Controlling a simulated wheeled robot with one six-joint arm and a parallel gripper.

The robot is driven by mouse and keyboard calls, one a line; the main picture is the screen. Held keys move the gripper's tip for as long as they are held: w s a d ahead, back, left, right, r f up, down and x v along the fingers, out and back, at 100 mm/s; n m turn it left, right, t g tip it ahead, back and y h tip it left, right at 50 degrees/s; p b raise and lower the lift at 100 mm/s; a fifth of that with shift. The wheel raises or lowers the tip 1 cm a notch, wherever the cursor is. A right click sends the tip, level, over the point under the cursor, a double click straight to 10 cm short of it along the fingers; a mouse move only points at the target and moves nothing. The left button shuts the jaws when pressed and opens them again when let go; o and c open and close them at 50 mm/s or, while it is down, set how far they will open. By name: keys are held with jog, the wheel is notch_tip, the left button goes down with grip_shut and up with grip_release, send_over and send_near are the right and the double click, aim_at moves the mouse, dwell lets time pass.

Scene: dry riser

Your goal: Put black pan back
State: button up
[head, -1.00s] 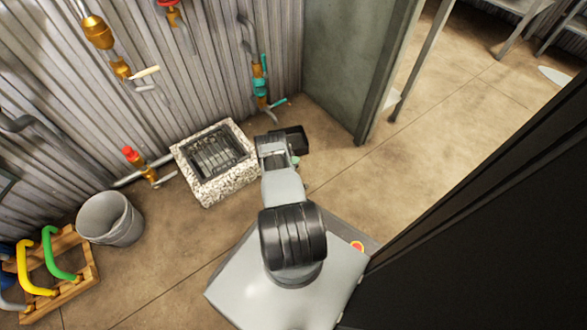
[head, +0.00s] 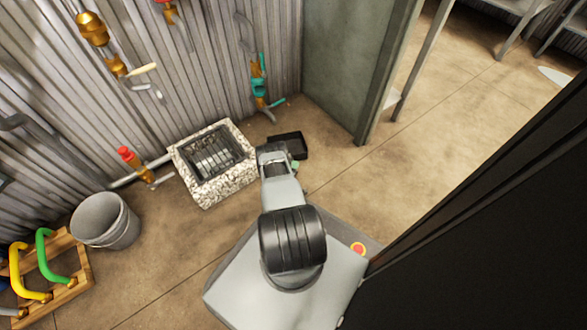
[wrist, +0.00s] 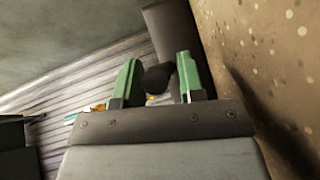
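The black pan (head: 289,145) is a dark, shallow, box-shaped pan. It shows in the head view just beyond my gripper, to the right of the stone-rimmed basin. My gripper (wrist: 160,75) has two green fingers, seen in the wrist view with a dark rounded part (wrist: 157,79) nearly filling the gap between them. This looks like the pan's handle, held by the fingers. A dark brown slab (wrist: 172,28) beyond it looks like the pan's body. My wrist hides part of the pan in the head view, and its height above the floor is unclear.
The speckled stone basin (head: 236,175) with a dark grate stands left of my gripper against the corrugated wall (head: 205,60). A grey bucket (head: 105,222) and a wooden rack (head: 60,283) stand farther left. A grey-green partition (head: 340,65) stands behind. Floor right of my gripper is clear.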

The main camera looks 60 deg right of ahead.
jog(key=shift+o, duration=0.7)
